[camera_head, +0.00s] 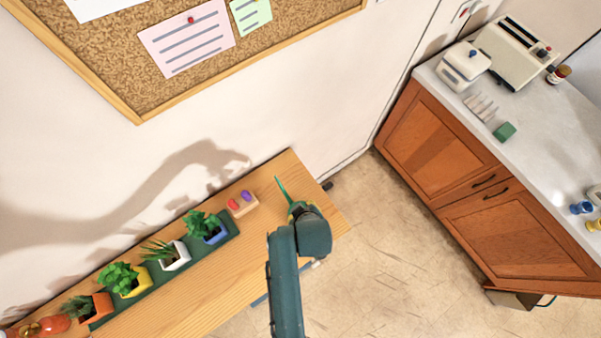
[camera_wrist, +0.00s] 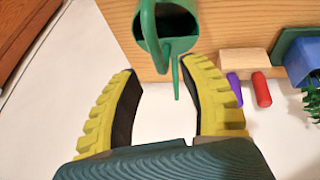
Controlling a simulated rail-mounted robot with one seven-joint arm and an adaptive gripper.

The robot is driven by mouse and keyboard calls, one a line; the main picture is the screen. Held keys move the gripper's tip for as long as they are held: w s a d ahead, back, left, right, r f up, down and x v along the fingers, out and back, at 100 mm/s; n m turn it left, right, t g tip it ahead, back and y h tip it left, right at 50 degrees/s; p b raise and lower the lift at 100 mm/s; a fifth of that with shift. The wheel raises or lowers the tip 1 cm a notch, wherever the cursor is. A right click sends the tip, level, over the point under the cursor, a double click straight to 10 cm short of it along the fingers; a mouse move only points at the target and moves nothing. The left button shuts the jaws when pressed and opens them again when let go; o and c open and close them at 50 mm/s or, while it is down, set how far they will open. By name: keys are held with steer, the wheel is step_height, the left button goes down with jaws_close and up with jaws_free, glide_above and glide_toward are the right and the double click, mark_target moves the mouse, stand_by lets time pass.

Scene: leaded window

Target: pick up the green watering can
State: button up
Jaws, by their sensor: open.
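The green watering can (camera_wrist: 180,22) shows at the top of the wrist view, over the wooden shelf. Its looped handle is on the left, and its thin spout points down the picture. In the head view only its green spout (camera_head: 282,189) shows clearly near the shelf's right end; my arm hides most of the rest. My gripper (camera_wrist: 162,68) is open, with yellow ridged fingers and dark inner pads. The spout and handle appear between or just beyond the fingertips in the wrist view. I see no clear contact, and the exact depth gap cannot be told.
The wooden shelf (camera_head: 215,285) runs along the wall. A block with red and purple pieces (camera_head: 242,205) sits beside the can. A green tray (camera_head: 161,285) holds several potted plants. A counter with cabinets (camera_head: 440,145) stands at right, with open floor between.

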mark_target(294, 205)
steer(key=x, duration=0.3)
steer(key=shift+w+a, duration=0.1)
jaws_close()
